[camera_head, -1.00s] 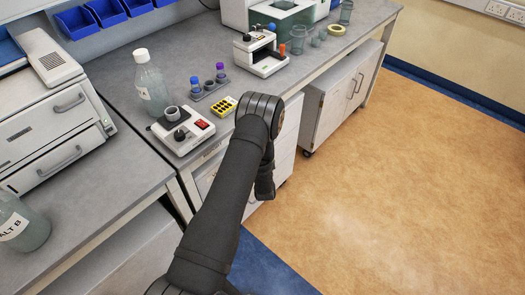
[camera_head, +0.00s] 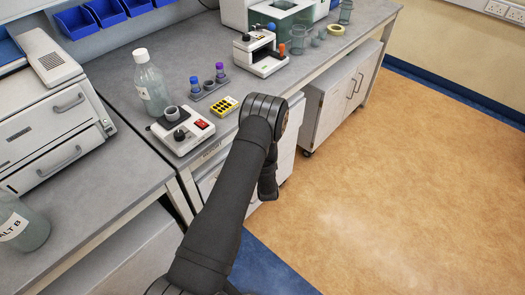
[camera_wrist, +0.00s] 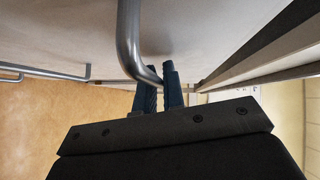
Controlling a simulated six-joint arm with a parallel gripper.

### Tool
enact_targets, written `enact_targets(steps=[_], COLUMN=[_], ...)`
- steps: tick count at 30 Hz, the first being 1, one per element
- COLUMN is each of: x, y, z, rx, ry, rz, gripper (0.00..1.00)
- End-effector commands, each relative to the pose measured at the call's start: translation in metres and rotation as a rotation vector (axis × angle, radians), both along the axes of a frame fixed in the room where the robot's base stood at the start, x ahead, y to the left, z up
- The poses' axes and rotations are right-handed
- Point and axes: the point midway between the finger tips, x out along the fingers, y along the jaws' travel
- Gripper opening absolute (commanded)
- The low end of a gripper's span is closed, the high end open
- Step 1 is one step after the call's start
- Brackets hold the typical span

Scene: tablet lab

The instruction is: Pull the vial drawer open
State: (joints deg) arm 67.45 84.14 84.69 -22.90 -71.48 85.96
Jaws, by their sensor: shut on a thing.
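In the wrist view my gripper (camera_wrist: 160,90) is shut on a bent grey metal bar handle (camera_wrist: 129,40). The handle stands on a pale drawer front (camera_wrist: 70,30), which fills the top of that view. In the head view my dark arm reaches over the bench edge, and the gripper is hidden behind it. White drawer fronts (camera_head: 287,145) show under the bench beside the arm. The handle is hidden there, and I cannot tell how far the drawer is open.
On the bench stand a hotplate-like device (camera_head: 181,130), a yellow vial block (camera_head: 225,106), a tube rack (camera_head: 210,88) and a clear bottle (camera_head: 151,83). A white cabinet (camera_head: 335,100) stands to the right. The tan floor (camera_head: 410,180) in front is clear.

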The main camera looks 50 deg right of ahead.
Motion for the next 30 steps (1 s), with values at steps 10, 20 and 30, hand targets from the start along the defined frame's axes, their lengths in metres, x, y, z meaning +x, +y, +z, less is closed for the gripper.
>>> enact_targets(steps=[10, 20, 30], x=[-0.083, -0.175, -0.255], y=[-0.001, -0.001, 0.000], z=[0.000, 0.000, 0.000], rx=[0.002, 0.000, -0.001], ry=[-0.001, -0.001, -0.001], rz=[-0.010, -0.009, -0.006], gripper=[0.00, 0.00, 0.00])
